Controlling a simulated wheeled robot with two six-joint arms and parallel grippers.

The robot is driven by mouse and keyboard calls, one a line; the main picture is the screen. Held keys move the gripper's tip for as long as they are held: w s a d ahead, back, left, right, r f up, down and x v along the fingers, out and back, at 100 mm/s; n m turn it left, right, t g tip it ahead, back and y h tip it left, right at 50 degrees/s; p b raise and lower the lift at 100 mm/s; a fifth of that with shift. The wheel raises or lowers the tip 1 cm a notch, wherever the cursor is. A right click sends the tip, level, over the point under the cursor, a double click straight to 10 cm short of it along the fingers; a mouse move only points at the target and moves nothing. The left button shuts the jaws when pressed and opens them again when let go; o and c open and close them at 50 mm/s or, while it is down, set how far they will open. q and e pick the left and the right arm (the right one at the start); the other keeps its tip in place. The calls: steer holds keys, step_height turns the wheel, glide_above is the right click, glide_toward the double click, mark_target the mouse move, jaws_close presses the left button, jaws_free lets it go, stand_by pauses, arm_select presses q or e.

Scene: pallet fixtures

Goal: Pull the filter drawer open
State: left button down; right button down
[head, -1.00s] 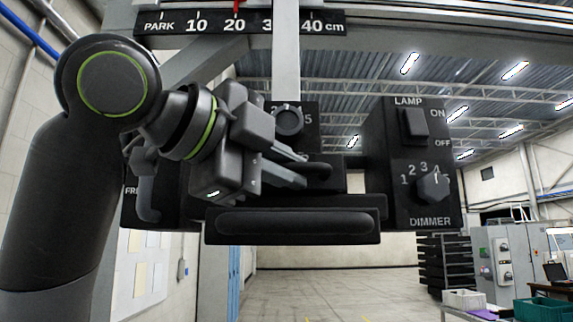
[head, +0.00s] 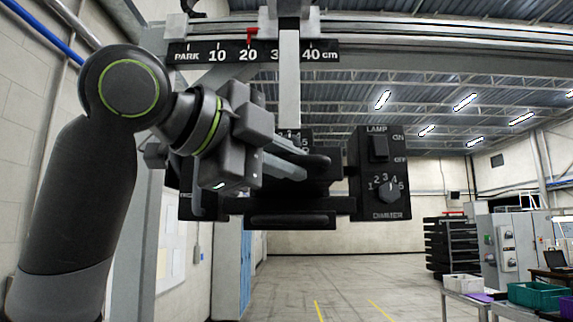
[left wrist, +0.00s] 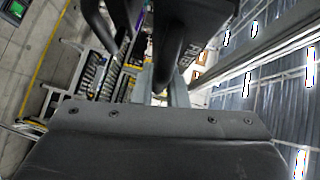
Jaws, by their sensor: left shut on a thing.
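My left gripper (head: 300,168) is shut on a dark, rounded handle (head: 319,163) at the front of the black lamp unit. The handle also shows as a dark bar in the left wrist view (left wrist: 168,55). My gripper and wrist hide much of the unit's left and middle front, so I cannot tell how far any drawer there stands out. A wide black bar (head: 290,220) runs along the unit's lower front, below my gripper. My right gripper is not in view.
Right of my gripper is the unit's lamp and dimmer panel (head: 379,172), with a switch and knob. Above is a scale rail (head: 258,51) with a red pointer near 20. A grey upright post (head: 289,90) hangs behind. The floor below is open.

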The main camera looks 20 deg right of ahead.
arm_select(q)
steer(key=shift+s+a, duration=0.1)
steer(key=shift+s, duration=0.35)
steer(key=shift+w, duration=0.1)
steer(key=c, duration=1.5)
jaws_free()
steer(key=shift+w, duration=0.1)
steer(key=shift+o, duration=0.2)
steer(key=shift+a, duration=0.1)
steer(key=b+v, duration=0.5)
steer(key=v, duration=1.2)
